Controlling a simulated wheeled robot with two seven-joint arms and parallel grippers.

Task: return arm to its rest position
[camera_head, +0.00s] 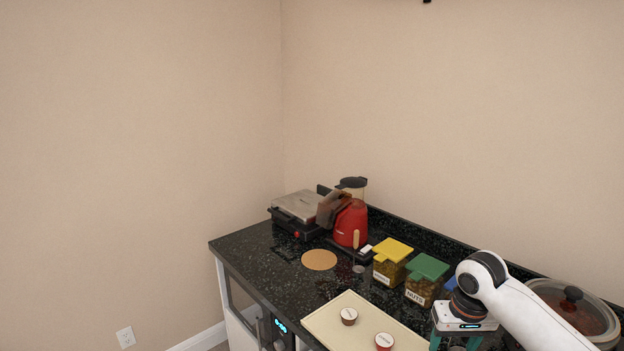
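My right arm comes in from the lower right, and its gripper (455,344) points down at the bottom edge of the view. Its two teal fingers stand apart, with their tips cut off by the frame edge. It is beside the right end of a cream tray (340,322) on the black counter. I see nothing clearly held between the fingers. My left arm and gripper are not in view.
Two small cups (349,316) (384,341) stand on the tray. Jars with yellow (392,250) and green (428,268) lids stand behind it. A lidded pot (575,305) is right of my arm.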

